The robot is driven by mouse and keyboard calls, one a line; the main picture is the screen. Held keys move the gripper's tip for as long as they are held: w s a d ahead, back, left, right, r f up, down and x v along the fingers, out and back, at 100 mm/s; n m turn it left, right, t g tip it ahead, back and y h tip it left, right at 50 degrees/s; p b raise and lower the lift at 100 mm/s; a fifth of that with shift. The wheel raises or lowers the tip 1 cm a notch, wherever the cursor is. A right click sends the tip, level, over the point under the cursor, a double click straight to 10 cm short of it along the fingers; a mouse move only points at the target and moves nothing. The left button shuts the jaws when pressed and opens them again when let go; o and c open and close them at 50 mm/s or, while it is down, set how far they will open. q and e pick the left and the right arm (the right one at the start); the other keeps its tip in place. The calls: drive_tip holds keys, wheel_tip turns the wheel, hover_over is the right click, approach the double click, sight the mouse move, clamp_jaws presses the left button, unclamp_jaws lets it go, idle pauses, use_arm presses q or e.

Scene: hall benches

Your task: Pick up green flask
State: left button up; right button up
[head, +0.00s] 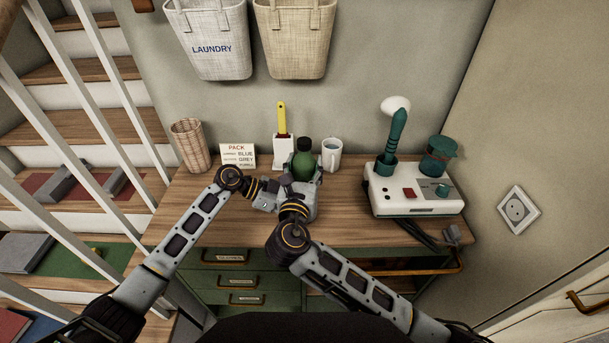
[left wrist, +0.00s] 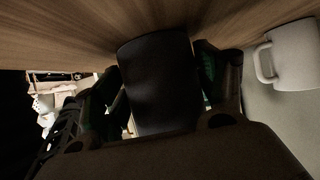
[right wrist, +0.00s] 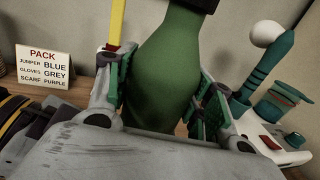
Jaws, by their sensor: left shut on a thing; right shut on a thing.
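The green flask (head: 304,164), a rounded green body with a dark cap, stands upright over the middle of the wooden bench. My right gripper (head: 303,182) is shut on it from the front; the green body fills the space between its fingers in the right wrist view (right wrist: 165,75). My left gripper (head: 273,194) reaches in low from the left, its fingertips hidden behind my right gripper. In the left wrist view its fingers are around a dark, shaded cylinder (left wrist: 158,85), which seems to be the flask's lower part. I cannot tell whether the flask's base touches the bench.
A white mug (head: 332,154) stands close right of the flask. A white holder with a yellow-handled tool (head: 282,130) is behind it. The PACK sign (head: 238,156) and wicker basket (head: 190,144) are left. A white device (head: 414,190) with green parts is right.

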sight(304, 140)
wheel_tip(304, 140, up, 14)
drive_tip(key=shift+r, duration=0.25)
idle(0.6)
use_arm(q)
drive_tip(key=o, duration=0.9)
drive_tip(key=shift+c, duration=0.2)
drive_tip(key=shift+a, duration=0.1)
drive_tip(key=shift+v, duration=5.95)
drive_tip(key=shift+s+f, duration=0.1)
use_arm(e)
drive_tip(key=shift+f, duration=0.1)
